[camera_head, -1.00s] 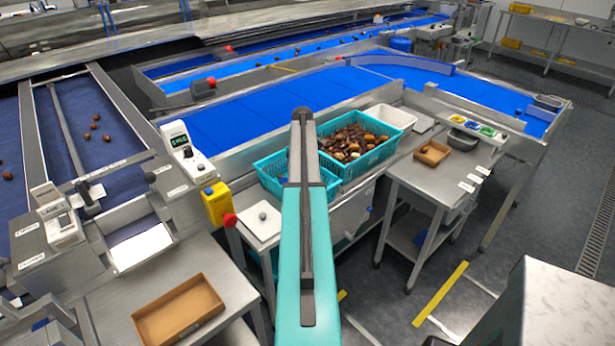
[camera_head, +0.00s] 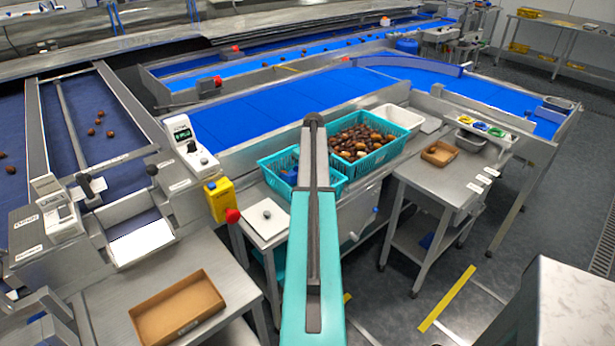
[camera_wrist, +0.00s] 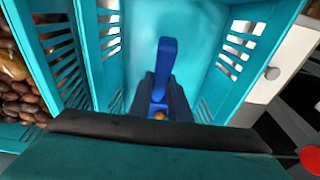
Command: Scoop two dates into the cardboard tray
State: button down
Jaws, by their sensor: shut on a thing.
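My gripper (camera_wrist: 160,103) shows in the wrist view, its dark fingers shut on a blue scoop (camera_wrist: 167,55). It is over or inside a teal crate (camera_wrist: 200,20) that holds no dates I can see. Part of the scoop is hidden by the fingers. In the head view my arm hides the gripper. Brown dates (camera_head: 362,136) fill the neighbouring teal crate (camera_head: 402,147); some show at the left edge of the wrist view (camera_wrist: 18,100). A large cardboard tray (camera_head: 215,300) lies empty on the table at lower left. A smaller cardboard tray (camera_head: 439,153) is on the right-hand table.
A white bin (camera_head: 400,117) stands behind the date crate. A white plate (camera_head: 266,219) and a red button (camera_head: 233,216) are left of the crates. Blue conveyor belts (camera_head: 290,100) run behind.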

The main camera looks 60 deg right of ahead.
jog(key=shift+w+f+t+h+b, duration=0.15)
jog(key=shift+f+t+b, duration=0.2)
jog(key=shift+f+b, duration=0.35)
jog(key=shift+w+f+t+h+b, duration=0.15)
jog(key=shift+f+t+b, duration=0.25)
jog(key=shift+b, duration=0.4)
jog(key=shift+s+f+b, duration=0.1)
jog(key=shift+f+b, duration=0.1)
jog(key=shift+b, duration=0.15)
jog(key=shift+s+f+t+h+b, duration=0.35)
jog(key=shift+t+b, duration=0.6)
jog(key=shift+b, duration=0.6)
jog(key=shift+s+a+f+t+b, duration=0.1)
jog(key=shift+f+t+b, duration=0.35)
jog(key=shift+b, duration=1)
jog(key=shift+s+a+r+t+h+b, duration=0.1)
jog(key=shift+s+t+h+b, duration=0.25)
jog(key=shift+t+b, duration=0.8)
jog(key=shift+r+g+b, duration=0.15)
jog(key=shift+g+b, duration=0.15)
jog(key=shift+b, duration=0.1)
jog(key=shift+t, duration=0.5)
jog(key=shift+s+a+r+p, duration=0.1)
jog(key=shift+s+r+p, duration=0.1)
jog(key=shift+r, duration=1.8)
jog(key=shift+s+r+p, duration=0.1)
jog(key=shift+r+p, duration=0.05)
jog(key=shift+r, duration=1.8)
jog(key=shift+r, duration=0.1)
